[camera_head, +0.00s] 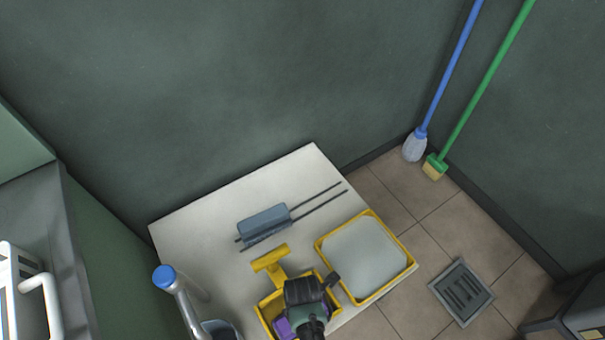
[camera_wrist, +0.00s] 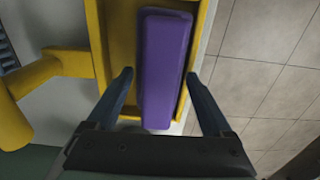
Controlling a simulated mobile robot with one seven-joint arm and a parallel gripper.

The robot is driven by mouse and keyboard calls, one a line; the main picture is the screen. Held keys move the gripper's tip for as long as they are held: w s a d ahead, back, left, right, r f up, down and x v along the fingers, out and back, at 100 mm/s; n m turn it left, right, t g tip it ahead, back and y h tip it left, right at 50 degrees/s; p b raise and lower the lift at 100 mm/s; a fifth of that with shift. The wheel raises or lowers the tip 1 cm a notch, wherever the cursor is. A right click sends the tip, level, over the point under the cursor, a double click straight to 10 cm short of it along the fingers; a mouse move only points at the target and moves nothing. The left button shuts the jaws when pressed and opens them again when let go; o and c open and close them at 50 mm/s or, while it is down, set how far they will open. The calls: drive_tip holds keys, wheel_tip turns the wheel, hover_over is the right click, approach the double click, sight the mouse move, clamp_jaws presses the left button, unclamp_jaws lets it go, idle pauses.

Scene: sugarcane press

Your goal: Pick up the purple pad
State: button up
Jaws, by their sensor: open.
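The purple pad (camera_wrist: 165,65) is a long block with rounded edges lying in a yellow tray (camera_wrist: 97,45). In the wrist view it runs lengthwise away from my gripper (camera_wrist: 160,88), whose two fingers are spread on either side of its near end with nothing held. In the head view only a bit of the pad (camera_head: 283,328) shows in the yellow tray (camera_head: 264,311). My gripper (camera_head: 322,288) and wrist hide the rest there.
A grey-blue block on two dark rods (camera_head: 264,221) and a yellow-rimmed tray (camera_head: 319,246) are on the white table (camera_head: 200,225). A blue-capped post (camera_head: 164,277) stands at left.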

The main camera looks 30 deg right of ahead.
clamp_jaws()
idle(0.3)
wheel_tip(320, 180, up, 10)
drive_tip(key=p, duration=0.3)
drive_tip(key=shift+p, duration=0.35)
